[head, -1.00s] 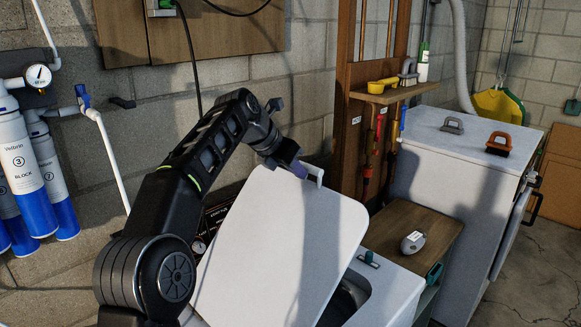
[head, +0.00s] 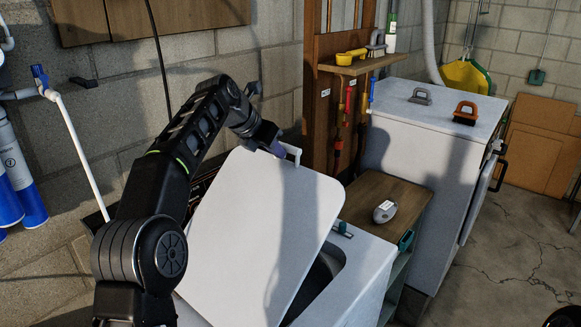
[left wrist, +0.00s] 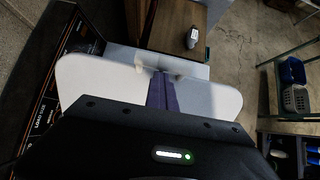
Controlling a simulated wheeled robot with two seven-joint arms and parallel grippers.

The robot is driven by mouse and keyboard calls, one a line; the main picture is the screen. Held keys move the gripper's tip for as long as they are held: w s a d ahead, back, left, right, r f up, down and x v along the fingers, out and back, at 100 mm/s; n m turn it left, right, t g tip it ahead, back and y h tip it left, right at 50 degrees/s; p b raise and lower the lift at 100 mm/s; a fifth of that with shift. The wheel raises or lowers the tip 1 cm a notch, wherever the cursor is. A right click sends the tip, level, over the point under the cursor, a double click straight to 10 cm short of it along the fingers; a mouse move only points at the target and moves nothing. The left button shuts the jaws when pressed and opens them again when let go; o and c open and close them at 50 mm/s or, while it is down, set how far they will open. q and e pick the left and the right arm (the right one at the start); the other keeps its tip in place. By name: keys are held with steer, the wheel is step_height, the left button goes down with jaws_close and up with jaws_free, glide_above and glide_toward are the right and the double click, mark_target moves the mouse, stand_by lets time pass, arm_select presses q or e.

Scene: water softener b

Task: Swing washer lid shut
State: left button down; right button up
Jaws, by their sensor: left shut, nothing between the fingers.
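The washer's white lid (head: 262,232) stands raised and tilted over the white washer (head: 362,272), whose dark opening (head: 322,272) shows at the lid's right. A small white handle (head: 291,152) sticks up from the lid's top edge. My left gripper (head: 276,148) is at that top edge, just left of the handle, with its fingers shut and nothing between them. In the left wrist view, the purple fingers (left wrist: 161,92) overlap the white lid (left wrist: 100,78). Whether they touch it I cannot tell.
A wooden-topped cabinet (head: 362,200) with a grey device (head: 385,211) stands beside the washer. A large white appliance (head: 425,150) stands farther right, carrying two brushes. A block wall (head: 270,80) is behind. The floor (head: 500,245) at the right is mostly clear.

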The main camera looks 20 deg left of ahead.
arm_select(q)
steer(key=shift+x, duration=6.1)
steer(key=shift+s+f, duration=0.1)
steer(key=shift+f, duration=0.1)
